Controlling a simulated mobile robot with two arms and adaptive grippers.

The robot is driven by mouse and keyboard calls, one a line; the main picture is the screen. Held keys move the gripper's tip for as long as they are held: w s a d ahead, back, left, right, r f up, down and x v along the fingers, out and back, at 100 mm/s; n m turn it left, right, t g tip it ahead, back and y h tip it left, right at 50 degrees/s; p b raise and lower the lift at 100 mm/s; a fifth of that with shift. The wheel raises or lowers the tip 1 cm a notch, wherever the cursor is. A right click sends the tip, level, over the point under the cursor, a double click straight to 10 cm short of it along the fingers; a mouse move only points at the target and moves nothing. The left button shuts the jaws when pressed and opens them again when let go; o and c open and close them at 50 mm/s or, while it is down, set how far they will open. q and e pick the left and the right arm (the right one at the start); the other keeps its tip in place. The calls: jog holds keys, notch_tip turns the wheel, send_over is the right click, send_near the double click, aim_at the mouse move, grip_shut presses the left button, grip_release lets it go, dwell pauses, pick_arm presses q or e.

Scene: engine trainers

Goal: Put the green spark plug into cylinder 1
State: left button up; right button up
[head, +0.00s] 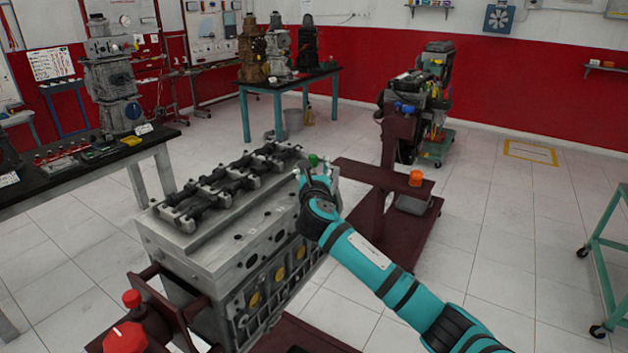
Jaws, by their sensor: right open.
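The green spark plug (313,159) shows as a small green tip at the far right end of the grey engine block (200,258). Its lower part is hidden behind my gripper, so I cannot tell whether it sits in a hole. My right gripper (315,172) is open at that end, with its fingers close around or beside the green tip; contact is unclear. Dark round holes (279,237) line the upper side face of the engine. No label shows which is cylinder 1. My left gripper is out of view.
The engine hangs on a dark red stand (395,150) with a red knob (125,338) at the near end. A black-topped table (150,138) with tools and parts stands at left. A teal table stands behind.

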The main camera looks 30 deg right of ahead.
jog(key=v, duration=1)
jog(key=shift+s, duration=0.25)
